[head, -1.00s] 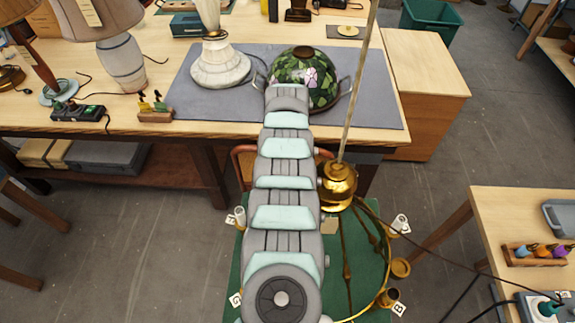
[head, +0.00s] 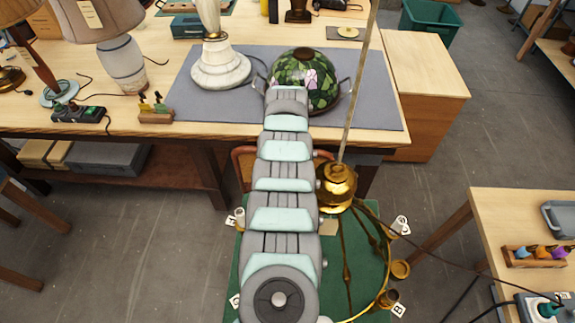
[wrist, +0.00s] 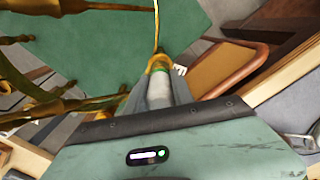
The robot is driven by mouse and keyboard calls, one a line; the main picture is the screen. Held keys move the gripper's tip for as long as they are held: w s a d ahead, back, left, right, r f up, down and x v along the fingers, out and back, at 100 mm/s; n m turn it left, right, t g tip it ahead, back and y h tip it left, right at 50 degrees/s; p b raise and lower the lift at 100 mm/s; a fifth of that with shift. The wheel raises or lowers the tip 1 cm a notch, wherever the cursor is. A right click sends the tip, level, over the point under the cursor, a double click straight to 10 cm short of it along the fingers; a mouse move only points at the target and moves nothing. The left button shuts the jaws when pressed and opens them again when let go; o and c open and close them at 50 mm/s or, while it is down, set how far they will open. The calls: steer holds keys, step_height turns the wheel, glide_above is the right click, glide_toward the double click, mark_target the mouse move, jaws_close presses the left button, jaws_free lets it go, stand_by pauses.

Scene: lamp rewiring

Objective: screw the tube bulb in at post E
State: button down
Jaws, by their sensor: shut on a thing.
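In the wrist view my gripper (wrist: 158,92) is shut on the tube bulb (wrist: 159,88), a pale cylinder between its fingers. The bulb's far end meets a brass cup (wrist: 158,64) with a green band showing at the join. I cannot tell how deep the bulb sits in it, and no letter E is readable there. In the head view the brass chandelier (head: 337,188) hangs on a rod, with cups around its ring. My arm hides the gripper, the bulb and part of the chandelier.
A green mat (head: 372,280) lies under the chandelier. Behind it, the workbench (head: 190,128) holds a stained-glass shade (head: 300,82) and a white lamp base (head: 219,66). Brass arms (wrist: 25,87) show close on the left in the wrist view. A side table (head: 495,215) stands at right.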

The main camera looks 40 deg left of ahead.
steer(key=m, duration=0.4)
steer(key=shift+m, duration=0.3)
steer(key=c, duration=1)
jaws_free()
steer(key=shift+r, duration=0.1)
step_height(320, 180, up, 11)
steer(key=shift+f, duration=0.15)
